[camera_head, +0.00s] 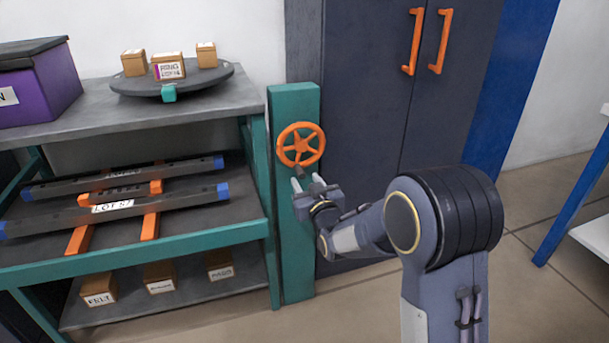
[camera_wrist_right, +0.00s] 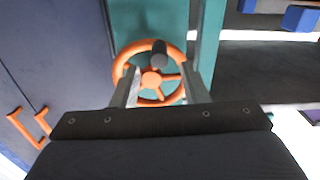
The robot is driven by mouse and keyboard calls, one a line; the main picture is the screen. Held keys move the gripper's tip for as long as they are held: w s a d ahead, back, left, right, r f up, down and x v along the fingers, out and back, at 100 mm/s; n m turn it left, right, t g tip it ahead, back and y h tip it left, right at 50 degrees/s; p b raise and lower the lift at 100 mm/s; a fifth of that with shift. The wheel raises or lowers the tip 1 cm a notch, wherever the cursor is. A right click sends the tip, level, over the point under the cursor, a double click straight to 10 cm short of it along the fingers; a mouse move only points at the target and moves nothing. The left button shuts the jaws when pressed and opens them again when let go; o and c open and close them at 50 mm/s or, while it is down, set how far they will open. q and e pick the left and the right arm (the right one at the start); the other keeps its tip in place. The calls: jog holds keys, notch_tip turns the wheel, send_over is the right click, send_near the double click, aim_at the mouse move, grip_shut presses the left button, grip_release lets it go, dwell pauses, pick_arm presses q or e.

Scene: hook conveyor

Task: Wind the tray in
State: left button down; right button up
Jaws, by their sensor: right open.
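An orange handwheel (camera_head: 301,145) with spokes is mounted on a teal post (camera_head: 294,240). A dark crank knob (camera_wrist_right: 159,53) sticks out from its rim; in the head view it is at the wheel's lower edge. My right gripper (camera_head: 306,182) is open just below and in front of the wheel. In the right wrist view its fingers (camera_wrist_right: 160,80) appear either side of the wheel hub, with the knob beyond their tips; I see no grip on it. Dark bars with blue ends on orange supports, labelled LOT 57 (camera_head: 112,207), lie on the middle shelf. My left gripper is not in view.
A teal-framed shelf unit (camera_head: 205,238) stands left of the post. Its top holds a purple box (camera_head: 45,85) and a round dark turntable (camera_head: 205,84) with small boxes. Small boxes sit on the lower shelf. A dark cabinet (camera_head: 365,90) with orange handles stands behind the post.

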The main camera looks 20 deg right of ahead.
aim_at(302, 175)
jog(key=w, duration=0.5)
jog(key=shift+w+b, duration=0.2)
jog(key=shift+b, duration=0.2)
grip_shut()
